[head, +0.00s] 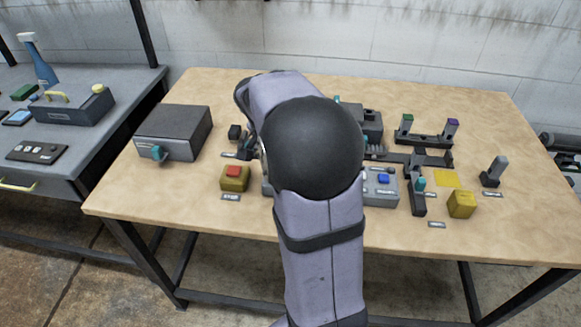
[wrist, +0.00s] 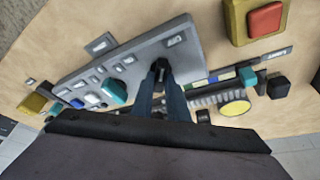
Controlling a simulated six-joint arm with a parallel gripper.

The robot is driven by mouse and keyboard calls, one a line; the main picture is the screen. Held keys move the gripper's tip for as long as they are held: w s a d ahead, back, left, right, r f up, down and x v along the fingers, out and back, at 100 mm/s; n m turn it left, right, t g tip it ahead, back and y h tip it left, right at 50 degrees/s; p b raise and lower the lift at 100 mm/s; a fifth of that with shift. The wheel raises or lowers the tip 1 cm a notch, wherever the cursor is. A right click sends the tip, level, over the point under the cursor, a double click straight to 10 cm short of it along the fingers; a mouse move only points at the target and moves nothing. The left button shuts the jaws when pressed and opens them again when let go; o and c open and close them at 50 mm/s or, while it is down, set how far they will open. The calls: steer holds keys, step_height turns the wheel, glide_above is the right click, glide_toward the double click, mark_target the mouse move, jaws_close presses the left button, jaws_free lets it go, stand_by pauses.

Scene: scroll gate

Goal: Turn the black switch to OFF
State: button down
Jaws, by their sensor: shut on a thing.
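In the wrist view the black switch (wrist: 159,65) shows as a small dark piece on a grey panel (wrist: 205,42). My gripper (wrist: 160,74) has its two fingers closed around it, one on each side. Which way the switch points cannot be told, since the fingers cover most of it. In the head view my arm hides the switch and my fingertips.
A red button on a yellow base (head: 234,177) stands left of my arm. A grey box with a teal handle (head: 172,133) is farther left. A yellow cube (head: 461,204), a teal-topped lever (head: 418,190) and upright posts stand right. The table's front left is clear.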

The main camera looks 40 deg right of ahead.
steer(key=shift+w+m+g+b, duration=0.1)
steer(key=shift+m+g+b, duration=0.25)
steer(key=shift+m, duration=0.65)
steer(key=c, duration=1.7)
jaws_free()
steer(key=shift+a+r, duration=0.1)
steer(key=shift+v, duration=3.6)
steer(key=s+a+f+n+y+p, duration=0.1)
steer(key=s+a+f+n+p, duration=0.1)
steer(key=s+a+n, duration=0.3)
steer(key=s+a+f+n+y+p, duration=0.2)
steer(key=s+a+f+n+p, duration=0.1)
steer(key=a+n, duration=0.4)
steer(key=s+a+f+n+y+p, duration=0.1)
steer(key=s+a+f+n+p, duration=0.1)
steer(key=s+a+n+p, duration=0.2)
steer(key=shift+s+a+f+n+y+p, duration=0.2)
steer(key=shift+s+a+n, duration=0.3)
steer(key=shift+s+a, duration=0.3)
steer(key=shift+s+a+f+n+y+p, duration=0.1)
steer(key=shift+s+a+n+p, duration=0.1)
steer(key=shift+s+a+n, duration=0.5)
